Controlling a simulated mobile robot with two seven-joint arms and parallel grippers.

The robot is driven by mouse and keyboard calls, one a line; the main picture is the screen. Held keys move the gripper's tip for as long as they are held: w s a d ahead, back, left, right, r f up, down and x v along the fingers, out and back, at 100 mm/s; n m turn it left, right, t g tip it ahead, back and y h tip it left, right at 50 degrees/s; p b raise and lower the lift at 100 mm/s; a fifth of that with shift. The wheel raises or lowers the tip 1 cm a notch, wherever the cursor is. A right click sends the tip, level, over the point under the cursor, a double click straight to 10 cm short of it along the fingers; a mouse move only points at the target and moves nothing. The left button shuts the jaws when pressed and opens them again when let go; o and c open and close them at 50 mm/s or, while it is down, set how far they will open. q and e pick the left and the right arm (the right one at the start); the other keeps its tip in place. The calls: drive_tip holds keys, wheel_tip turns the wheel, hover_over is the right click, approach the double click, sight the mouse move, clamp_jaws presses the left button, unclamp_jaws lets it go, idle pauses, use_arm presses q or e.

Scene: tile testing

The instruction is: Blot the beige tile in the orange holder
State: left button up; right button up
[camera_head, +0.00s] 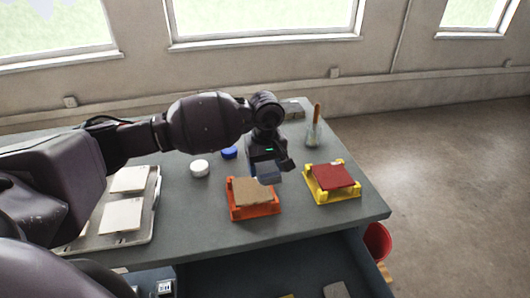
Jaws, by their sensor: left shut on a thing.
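The beige tile (250,191) lies tilted in the orange holder (256,211) near the middle of the table. My left gripper (267,168) points down just behind and above the tile's right back corner. It is shut on a small blue-grey block (269,176), seen under the fingers. The block overlaps the tile's back edge in the picture, and I cannot tell whether they touch. My right gripper is not in view.
A yellow holder (335,196) with a red tile (334,176) stands to the right. A glass vessel with an orange-handled tool (316,115) stands behind it. A white round container (200,168) and a blue one (229,152) are left. A tray (90,240) holds white tiles. An open drawer (235,275) is in front.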

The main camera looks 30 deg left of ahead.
use_arm(q)
wheel_tip(320, 180, up, 3)
drive_tip(key=shift+f+p, duration=0.1)
drive_tip(key=shift+p, duration=0.3)
drive_tip(key=shift+r, duration=0.35)
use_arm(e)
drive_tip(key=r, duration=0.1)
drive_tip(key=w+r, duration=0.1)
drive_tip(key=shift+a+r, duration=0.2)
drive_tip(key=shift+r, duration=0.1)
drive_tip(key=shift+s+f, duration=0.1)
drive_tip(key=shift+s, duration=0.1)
